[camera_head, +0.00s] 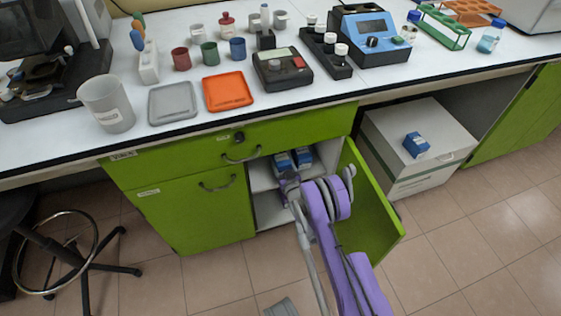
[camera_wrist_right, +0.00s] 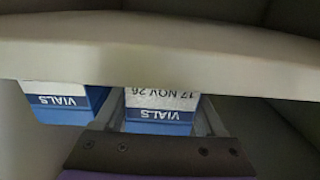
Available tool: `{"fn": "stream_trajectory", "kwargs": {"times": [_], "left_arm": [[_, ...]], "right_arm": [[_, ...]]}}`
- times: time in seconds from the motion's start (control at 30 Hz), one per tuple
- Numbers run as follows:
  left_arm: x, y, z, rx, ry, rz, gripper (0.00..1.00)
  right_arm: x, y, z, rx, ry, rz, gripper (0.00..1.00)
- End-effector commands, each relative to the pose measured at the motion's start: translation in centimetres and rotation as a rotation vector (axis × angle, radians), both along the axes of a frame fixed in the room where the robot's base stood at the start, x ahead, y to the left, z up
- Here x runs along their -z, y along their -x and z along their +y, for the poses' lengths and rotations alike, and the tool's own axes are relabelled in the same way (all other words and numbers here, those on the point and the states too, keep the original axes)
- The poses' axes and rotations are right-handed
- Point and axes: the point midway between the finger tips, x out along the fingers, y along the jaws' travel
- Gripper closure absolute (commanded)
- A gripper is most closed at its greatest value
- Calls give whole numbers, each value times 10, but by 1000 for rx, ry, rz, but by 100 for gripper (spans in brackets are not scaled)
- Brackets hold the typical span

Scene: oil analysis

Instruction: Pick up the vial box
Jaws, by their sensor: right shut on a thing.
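Two blue and white vial boxes stand side by side in the open green cabinet. The left vial box (camera_head: 283,161) is at my right gripper (camera_head: 289,178), whose arm reaches in from below. In the right wrist view a vial box (camera_wrist_right: 160,112) marked "17 NOV 26" sits between the two fingers of my right gripper (camera_wrist_right: 163,118), which is shut on it. Its lettering appears upside down. The other vial box (camera_head: 303,157) is beside it, outside the fingers; it also shows in the wrist view (camera_wrist_right: 66,104). My left gripper is not in view.
The cabinet shelf (camera_wrist_right: 160,55) crosses the wrist view in front of the boxes. The open green door (camera_head: 368,205) stands right of my arm. A white carton (camera_head: 425,140) with a small blue box (camera_head: 416,144) is farther right. The counter above holds trays and instruments.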

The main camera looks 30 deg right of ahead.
Motion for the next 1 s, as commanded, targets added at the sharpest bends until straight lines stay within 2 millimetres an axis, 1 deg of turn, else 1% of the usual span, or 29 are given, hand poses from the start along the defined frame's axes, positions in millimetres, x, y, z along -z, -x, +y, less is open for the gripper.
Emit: {"fn": "stream_trajectory", "kwargs": {"times": [0.03, 0.17, 0.2, 0.27, 0.3, 0.37, 0.57, 0.67, 0.77, 1.0], "left_arm": [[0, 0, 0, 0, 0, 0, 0], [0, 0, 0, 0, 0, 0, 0], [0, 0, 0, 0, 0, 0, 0], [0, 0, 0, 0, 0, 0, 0], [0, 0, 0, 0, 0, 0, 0], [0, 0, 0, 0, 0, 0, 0], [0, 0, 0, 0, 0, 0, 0], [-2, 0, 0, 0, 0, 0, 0], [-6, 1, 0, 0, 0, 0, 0], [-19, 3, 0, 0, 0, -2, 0]], "right_arm": [[0, 0, 0, 0, 0, 0, 41], [0, 0, 0, 0, 0, 1, 65], [0, 0, 0, 0, 0, 1, 72], [0, 0, 0, 0, 0, 0, 83], [0, 0, 0, 0, 0, 0, 90], [0, 0, 0, 0, 0, 0, 100], [-1, 0, 0, 0, 0, 0, 100], [-6, 0, 0, 0, 0, 0, 100], [-21, 0, 0, 0, 0, -1, 100], [-71, 0, 0, 0, -1, -1, 100]]}}
